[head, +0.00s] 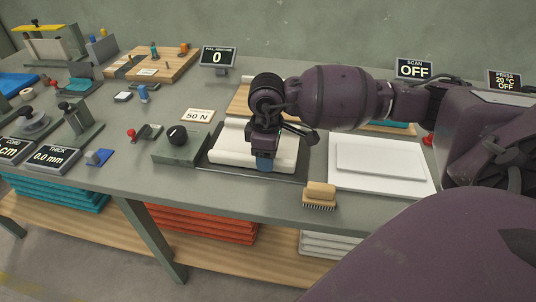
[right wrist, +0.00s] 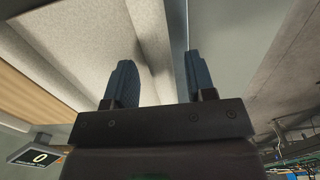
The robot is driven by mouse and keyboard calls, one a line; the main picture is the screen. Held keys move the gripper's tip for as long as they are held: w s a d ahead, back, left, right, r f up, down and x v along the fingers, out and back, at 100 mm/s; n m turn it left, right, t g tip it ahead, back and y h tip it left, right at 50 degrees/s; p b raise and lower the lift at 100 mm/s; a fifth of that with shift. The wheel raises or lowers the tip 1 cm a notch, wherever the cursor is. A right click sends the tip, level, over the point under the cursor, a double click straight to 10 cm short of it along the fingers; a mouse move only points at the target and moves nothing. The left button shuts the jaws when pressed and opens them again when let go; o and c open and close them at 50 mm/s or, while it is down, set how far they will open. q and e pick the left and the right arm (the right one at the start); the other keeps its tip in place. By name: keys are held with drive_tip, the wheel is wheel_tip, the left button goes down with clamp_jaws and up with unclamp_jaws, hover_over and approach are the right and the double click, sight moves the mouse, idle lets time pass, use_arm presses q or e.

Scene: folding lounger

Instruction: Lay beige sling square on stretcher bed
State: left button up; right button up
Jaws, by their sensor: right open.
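A cream-beige piece (head: 228,151), which looks like the beige sling, lies on a dark flat plate (head: 205,164) near the front of the bench. A raised strip runs across its back. I cannot tell the stretcher bed apart from this plate with certainty. My right gripper (head: 264,163) points down over the front middle of the beige piece, its blue fingers hiding part of it. In the right wrist view the two fingers (right wrist: 158,78) stand apart with nothing seen gripped, and pale surfaces show beyond them. Contact with the beige piece cannot be told. My left gripper is not in view.
A grey-green block with a black knob (head: 178,137) stands left of the plate. White slabs (head: 380,160) lie to its right, a wooden brush (head: 320,195) at the front edge. A wooden board (head: 240,101) lies behind. Displays and small tools fill the left side.

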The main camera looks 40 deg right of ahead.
wheel_tip(320, 180, up, 13)
drive_tip(key=shift+p, duration=0.45)
idle(0.4)
drive_tip(key=shift+s+f, duration=0.1)
drive_tip(key=shift+s, duration=0.05)
